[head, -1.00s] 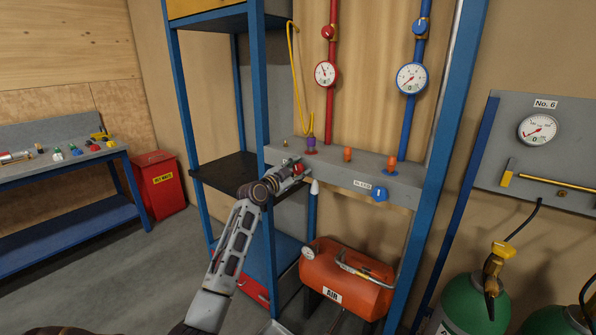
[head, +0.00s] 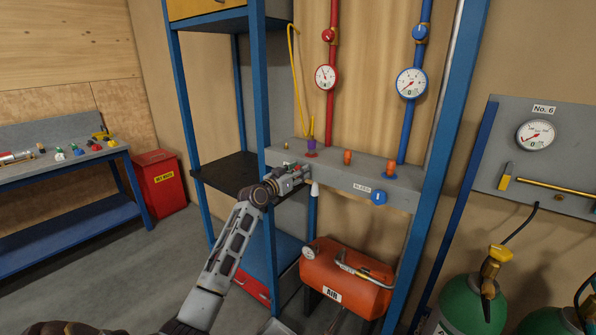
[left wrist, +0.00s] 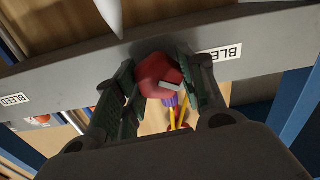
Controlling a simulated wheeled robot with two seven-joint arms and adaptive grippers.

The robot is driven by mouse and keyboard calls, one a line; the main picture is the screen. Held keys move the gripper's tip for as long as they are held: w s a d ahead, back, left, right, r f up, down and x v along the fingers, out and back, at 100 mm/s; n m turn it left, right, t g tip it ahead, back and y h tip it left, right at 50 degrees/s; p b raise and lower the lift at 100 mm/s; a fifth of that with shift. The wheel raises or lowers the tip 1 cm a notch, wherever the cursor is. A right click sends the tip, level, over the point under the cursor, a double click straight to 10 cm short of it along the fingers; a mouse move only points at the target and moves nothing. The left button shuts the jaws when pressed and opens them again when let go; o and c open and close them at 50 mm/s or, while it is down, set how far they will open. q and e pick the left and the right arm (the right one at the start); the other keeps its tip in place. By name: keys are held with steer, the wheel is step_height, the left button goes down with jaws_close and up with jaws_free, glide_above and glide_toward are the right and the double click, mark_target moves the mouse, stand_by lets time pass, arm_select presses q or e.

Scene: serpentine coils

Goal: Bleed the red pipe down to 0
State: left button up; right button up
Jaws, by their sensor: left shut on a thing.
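The red pipe (head: 331,110) runs down the wood panel at the back, with a red-rimmed gauge (head: 326,77) on it. The gauge's needle is too small to read exactly. In the left wrist view a red bleed knob (left wrist: 156,76) with a pale pointer mark sits on the grey beam (left wrist: 60,78). My left gripper (head: 298,171) is at the beam's front face, with its green-padded fingers (left wrist: 160,88) shut on either side of the red knob. In the head view the gripper mostly hides that knob. My right gripper is not in view.
A blue knob (head: 379,198) by a BLEED label (head: 362,188) is further right on the beam. A white cone-tipped part (head: 315,188) hangs close beside my gripper. Blue posts (head: 440,140) frame the rack. An orange air tank (head: 345,281) stands below.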

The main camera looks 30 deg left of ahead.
arm_select(q)
steer(key=n+p, duration=0.1)
steer(key=n, duration=0.1)
steer(key=shift+n, duration=0.3)
steer(key=n+p, duration=0.1)
steer(key=n, duration=0.1)
steer(key=shift+n, duration=0.3)
steer(key=shift+n+p, duration=0.4)
steer(key=shift+n, duration=0.1)
steer(key=n+p, duration=0.2)
steer(key=n, duration=0.2)
steer(key=shift+a+f, duration=0.1)
steer(key=shift+f+n+p, duration=0.1)
steer(key=shift+n+p, duration=0.4)
steer(key=shift+n, duration=0.6)
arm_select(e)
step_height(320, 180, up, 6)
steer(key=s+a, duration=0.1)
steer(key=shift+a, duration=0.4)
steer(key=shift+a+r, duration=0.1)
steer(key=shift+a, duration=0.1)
arm_select(q)
steer(key=o, duration=1)
steer(key=shift+a, duration=0.1)
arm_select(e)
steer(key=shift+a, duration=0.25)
